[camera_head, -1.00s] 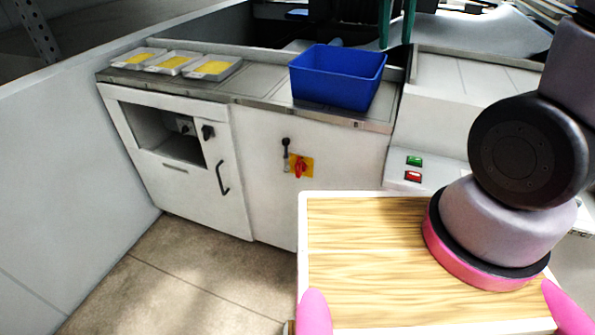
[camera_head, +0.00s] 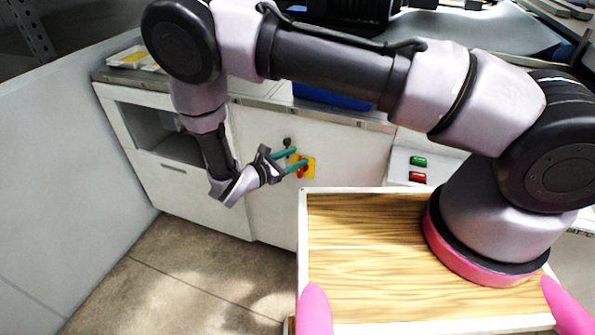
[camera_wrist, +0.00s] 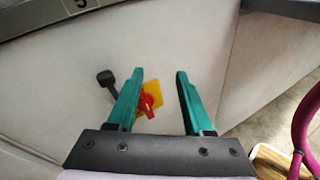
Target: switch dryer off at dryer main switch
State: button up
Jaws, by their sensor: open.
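The red rotary switch (camera_head: 301,172) sits on a yellow plate (camera_head: 310,168) on the front of the white cabinet. I take it to be the dryer main switch. My gripper (camera_head: 299,157), with green fingers, is open and empty close to the plate, and one finger partly covers the switch in the head view. In the wrist view, the red knob (camera_wrist: 150,101) appears between the fingers, nearer the left one, which overlaps the plate's left edge. Its handle looks tilted. I cannot tell whether a finger touches it.
A black lever handle (camera_wrist: 106,79) sits left of the switch. A blue bin (camera_head: 333,98) stands on the counter above, mostly hidden by my arm. Green (camera_head: 418,161) and red (camera_head: 417,176) buttons are at the right. Open floor (camera_head: 190,260) lies before the cabinet.

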aim_at(301, 169)
jog(key=s+a+f+n+t+y, duration=0.1)
jog(key=s+f+n+t+y, duration=0.15)
jog(key=f+n, duration=0.2)
jog(key=s+a+f+n+t+y, duration=0.1)
jog(key=a+f+n+t+y, duration=0.15)
jog(key=f, duration=0.35)
jog(key=x, duration=1)
jog(key=shift+w+d+n+t, duration=0.2)
jog(key=shift+d+n+t, duration=0.1)
jog(key=shift+d+n, duration=0.15)
jog(key=shift+r, duration=0.1)
grip_shut()
